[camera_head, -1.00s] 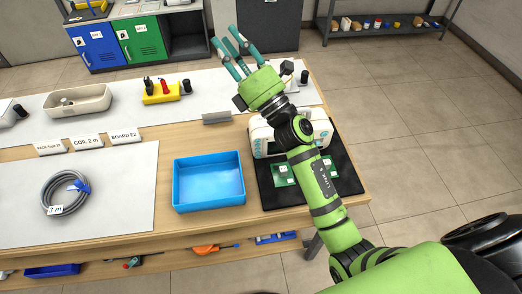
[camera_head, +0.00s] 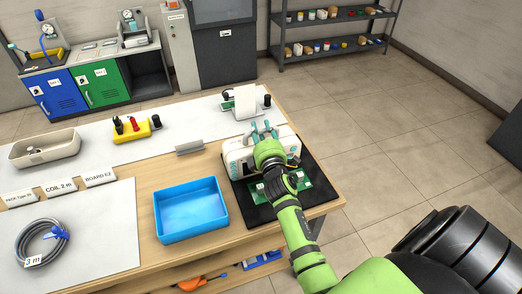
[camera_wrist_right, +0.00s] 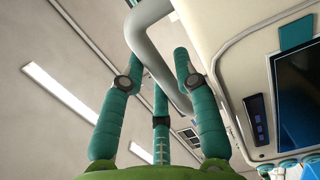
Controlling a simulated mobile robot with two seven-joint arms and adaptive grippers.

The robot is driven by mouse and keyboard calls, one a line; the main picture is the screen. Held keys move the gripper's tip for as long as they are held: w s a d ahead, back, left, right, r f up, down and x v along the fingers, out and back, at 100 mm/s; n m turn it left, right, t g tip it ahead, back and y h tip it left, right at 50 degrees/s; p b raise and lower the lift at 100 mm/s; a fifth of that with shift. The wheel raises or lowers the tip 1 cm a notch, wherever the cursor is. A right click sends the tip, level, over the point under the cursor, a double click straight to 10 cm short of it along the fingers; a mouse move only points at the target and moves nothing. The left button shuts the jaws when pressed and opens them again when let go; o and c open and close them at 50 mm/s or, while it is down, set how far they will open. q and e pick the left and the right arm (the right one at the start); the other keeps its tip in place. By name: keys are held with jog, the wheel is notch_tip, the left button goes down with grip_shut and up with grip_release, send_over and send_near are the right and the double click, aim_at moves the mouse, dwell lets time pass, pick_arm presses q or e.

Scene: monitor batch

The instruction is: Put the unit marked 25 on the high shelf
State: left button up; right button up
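A white monitor unit (camera_head: 236,161) stands on a black mat (camera_head: 256,215) at the right end of the table; I cannot read a number on it. My right gripper (camera_head: 265,128) is at the top of this unit and hides part of it. In the right wrist view, the fingers of my right gripper (camera_wrist_right: 162,62) are spread, with the unit's grey handle (camera_wrist_right: 143,45) passing between them. The unit's white casing (camera_wrist_right: 235,45) and dark screen are at the right. The dark shelf rack (camera_head: 335,18) stands at the back right, holding small items. My left gripper is not in view.
A blue tray (camera_head: 190,238) stands left of the mat. Green boards (camera_head: 268,187) lie on the mat by my arm. A grey coil (camera_head: 42,240), a beige bin (camera_head: 45,158) and a yellow holder (camera_head: 131,135) are further left. Floor between table and rack is clear.

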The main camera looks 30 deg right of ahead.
jog(key=shift+w, duration=0.2)
jog(key=shift+s, duration=0.1)
grip_shut()
jog(key=shift+r, duration=0.2)
